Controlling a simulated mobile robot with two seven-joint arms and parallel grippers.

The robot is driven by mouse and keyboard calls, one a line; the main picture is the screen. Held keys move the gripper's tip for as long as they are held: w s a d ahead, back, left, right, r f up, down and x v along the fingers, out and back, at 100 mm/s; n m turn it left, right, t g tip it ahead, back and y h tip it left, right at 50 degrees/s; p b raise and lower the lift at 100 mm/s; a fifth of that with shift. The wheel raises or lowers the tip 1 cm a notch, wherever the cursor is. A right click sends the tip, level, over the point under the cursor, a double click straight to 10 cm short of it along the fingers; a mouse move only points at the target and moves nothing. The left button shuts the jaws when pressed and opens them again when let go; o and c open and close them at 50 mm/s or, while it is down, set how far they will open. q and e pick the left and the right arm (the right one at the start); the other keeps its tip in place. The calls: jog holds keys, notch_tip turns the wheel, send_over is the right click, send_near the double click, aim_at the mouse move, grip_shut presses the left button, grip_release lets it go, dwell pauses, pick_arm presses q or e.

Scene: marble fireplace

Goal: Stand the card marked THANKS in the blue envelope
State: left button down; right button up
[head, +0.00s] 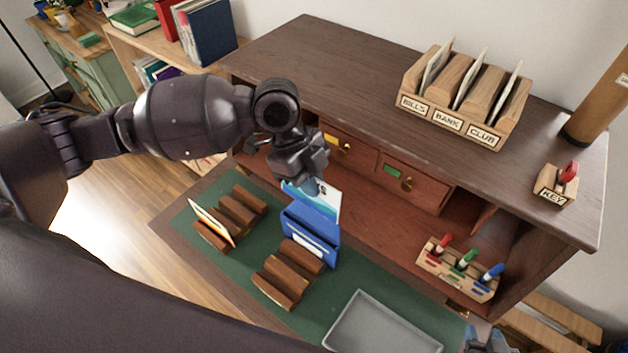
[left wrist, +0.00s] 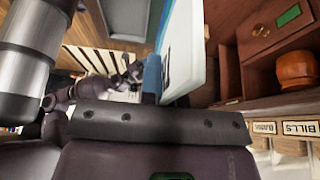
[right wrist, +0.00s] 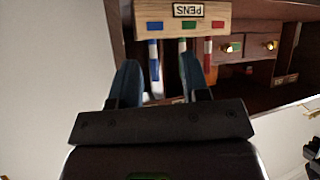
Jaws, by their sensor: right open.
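A white and light-blue card (head: 326,203) with a dark mark stands nearly upright at the blue envelope (head: 310,238). I cannot read THANKS on it. The envelope stands in a slotted wooden rack (head: 283,284) on the green mat. The card's lower part is hidden by the envelope; I cannot tell how deep it sits. My left gripper (head: 308,183) is at the card's upper left part and appears shut on it. The card also fills the top centre of the left wrist view (left wrist: 187,55). My right gripper (right wrist: 162,85) is open and empty, facing a pen rack.
Left of the envelope, another rack (head: 238,212) holds an orange-edged card (head: 212,222). A grey tray (head: 375,328) lies at the front of the mat (head: 330,290). The pen rack (head: 457,268) stands at the right. The desk's upper shelf (head: 350,75) overhangs behind, with a letter rack (head: 465,105).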

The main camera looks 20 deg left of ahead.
aim_at(310, 207)
pick_arm(q)
jog(key=shift+a+f, duration=0.15)
jog(key=shift+f, duration=0.9)
notch_tip(310, 207, down, 4)
jog(key=shift+f+b, duration=0.15)
jog(key=shift+b, duration=0.7)
pick_arm(e)
jog(key=shift+w+a+f, duration=0.15)
jog(key=shift+w+f, duration=0.05)
jog(key=shift+f, duration=0.25)
pick_arm(q)
notch_tip(310, 207, down, 2)
jog(key=shift+f+b, duration=0.1)
jog(key=shift+b, duration=1.1)
pick_arm(e)
jog(key=shift+w+f, duration=0.4)
jog(key=shift+f, duration=0.25)
pick_arm(q)
jog(key=shift+f, duration=0.2)
pick_arm(e)
jog(key=shift+w+a, duration=0.1)
jog(key=shift+w, duration=0.15)
pick_arm(q)
jog(key=shift+r, duration=0.1)
pick_arm(e)
jog(key=shift+w+r+t, duration=0.2)
jog(key=shift+r+t, duration=0.1)
jog(key=shift+r, duration=0.05)
jog(key=shift+s, duration=0.15)
